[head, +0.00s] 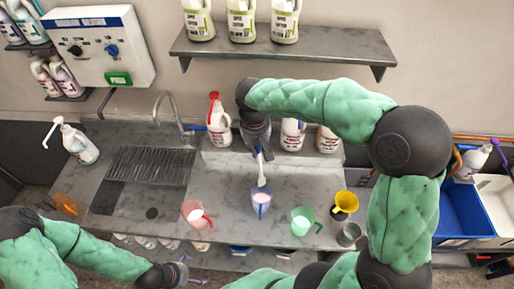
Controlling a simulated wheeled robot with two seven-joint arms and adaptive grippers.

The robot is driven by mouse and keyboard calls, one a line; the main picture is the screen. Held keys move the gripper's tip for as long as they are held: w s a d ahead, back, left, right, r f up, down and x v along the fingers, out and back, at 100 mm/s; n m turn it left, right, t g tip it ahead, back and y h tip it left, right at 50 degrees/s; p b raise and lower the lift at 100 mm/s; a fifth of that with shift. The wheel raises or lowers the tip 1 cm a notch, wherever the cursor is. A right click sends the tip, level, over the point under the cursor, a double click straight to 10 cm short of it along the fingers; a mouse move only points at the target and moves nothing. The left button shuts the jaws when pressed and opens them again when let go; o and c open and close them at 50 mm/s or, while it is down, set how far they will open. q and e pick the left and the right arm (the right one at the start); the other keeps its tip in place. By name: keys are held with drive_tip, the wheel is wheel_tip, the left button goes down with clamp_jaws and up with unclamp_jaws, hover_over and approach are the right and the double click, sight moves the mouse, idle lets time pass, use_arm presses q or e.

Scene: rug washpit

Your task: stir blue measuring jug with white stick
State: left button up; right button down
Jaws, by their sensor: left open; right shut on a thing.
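The blue measuring jug (261,205) stands upright on the grey counter, near the middle of the head view, with pale content inside. My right gripper (259,152) is shut on the white stick (262,174), behind the jug in the picture. The stick points down, its lower end at the jug's back rim; I cannot tell whether the tip is inside. My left gripper (183,272) is open and empty at the counter's front edge, low and left of the jug.
A red jug (196,213) stands left of the blue one, a green jug (304,220) right, then a yellow funnel (345,202) and a grey cup (348,234). White bottles (292,134) line the back ledge. A sink (140,200) lies left.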

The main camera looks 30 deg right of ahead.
sight(259, 162)
drive_tip(key=shift+w, duration=0.1)
drive_tip(key=shift+s+d+f+b, duration=0.2)
drive_tip(key=shift+f+b, duration=0.4)
drive_tip(key=shift+f, duration=0.5)
wheel_tip(259, 162, down, 2)
drive_tip(key=shift+w+a+f+b, duration=0.1)
drive_tip(key=shift+b, duration=0.85)
wheel_tip(259, 162, down, 2)
drive_tip(key=shift+f+b, duration=0.1)
drive_tip(key=shift+b, duration=0.7)
wheel_tip(259, 162, down, 11)
drive_tip(key=b, duration=0.8)
drive_tip(key=shift+f, duration=0.1)
drive_tip(key=shift+a, duration=0.1)
